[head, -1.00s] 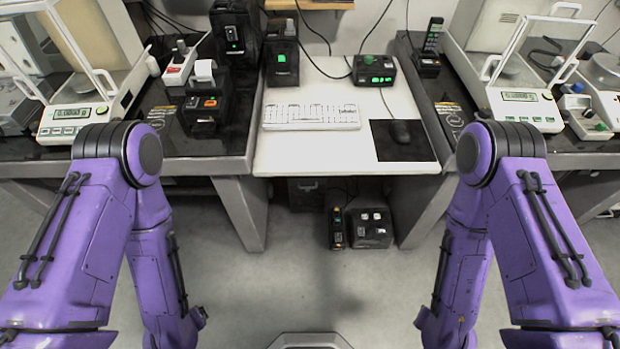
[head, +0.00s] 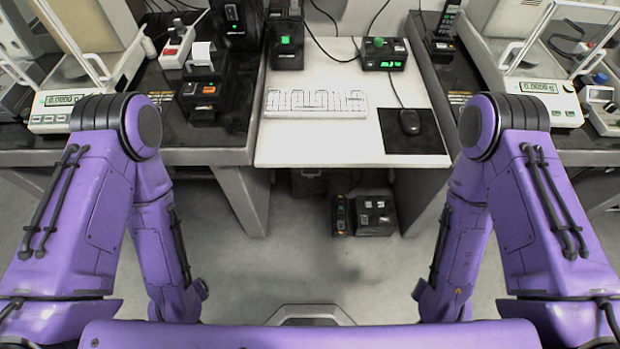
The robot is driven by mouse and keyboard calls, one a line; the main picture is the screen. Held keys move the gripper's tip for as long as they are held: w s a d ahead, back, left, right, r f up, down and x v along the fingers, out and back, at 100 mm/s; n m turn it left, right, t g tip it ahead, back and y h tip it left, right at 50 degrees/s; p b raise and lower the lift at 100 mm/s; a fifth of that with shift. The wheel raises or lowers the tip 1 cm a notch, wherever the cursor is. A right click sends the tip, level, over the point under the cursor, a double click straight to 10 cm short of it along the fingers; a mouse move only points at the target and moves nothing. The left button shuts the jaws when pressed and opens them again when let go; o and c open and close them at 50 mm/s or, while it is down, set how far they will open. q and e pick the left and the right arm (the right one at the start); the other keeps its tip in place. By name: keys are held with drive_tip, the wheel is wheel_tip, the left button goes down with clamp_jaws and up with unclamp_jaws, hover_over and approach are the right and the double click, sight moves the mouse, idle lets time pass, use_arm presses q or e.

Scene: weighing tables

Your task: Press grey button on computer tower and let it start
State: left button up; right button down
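Under the white desk, a dark box (head: 375,215) with several small light buttons on top stands on the floor. A narrower dark unit (head: 341,214) stands against its left side. Another dark box (head: 309,183) sits further back in shadow under the desk. I cannot tell for sure which of these is the computer tower, and I cannot make out its grey button. My two purple arms are folded at the left and right of the head view. Neither gripper shows in it.
The floor (head: 300,262) before the desk is clear.

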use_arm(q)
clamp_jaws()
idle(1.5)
